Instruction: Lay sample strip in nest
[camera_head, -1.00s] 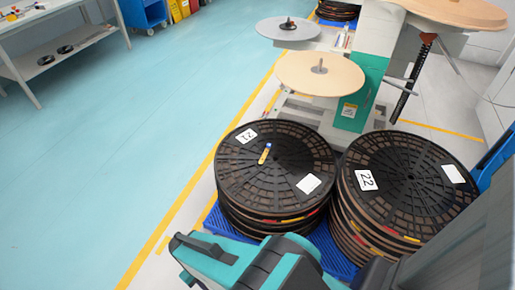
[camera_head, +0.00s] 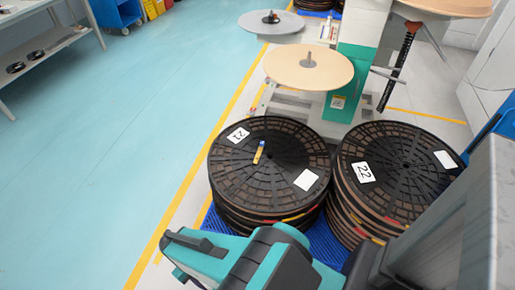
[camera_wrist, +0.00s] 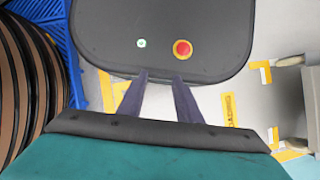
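In the wrist view my gripper (camera_wrist: 160,80) shows two dark fingers standing apart, with nothing visible between them. The fingertips lie over a dark rounded surface, and pale floor shows in the gap lower down. In the head view only teal and black parts of my arm show at the bottom, and the fingertips are hidden. I cannot make out a sample strip or a nest in either view. A small yellow and blue stick-like object (camera_head: 259,152) lies on top of the black reel stack labelled 21 (camera_head: 240,181); I cannot tell what it is.
A second reel stack labelled 22 (camera_head: 397,187) stands beside it, both on a blue pallet (camera_head: 327,240). Behind is a stand with a tan disc (camera_head: 308,66) and a grey disc (camera_head: 271,23). A workbench (camera_head: 30,10) is far left. The teal floor on the left is clear.

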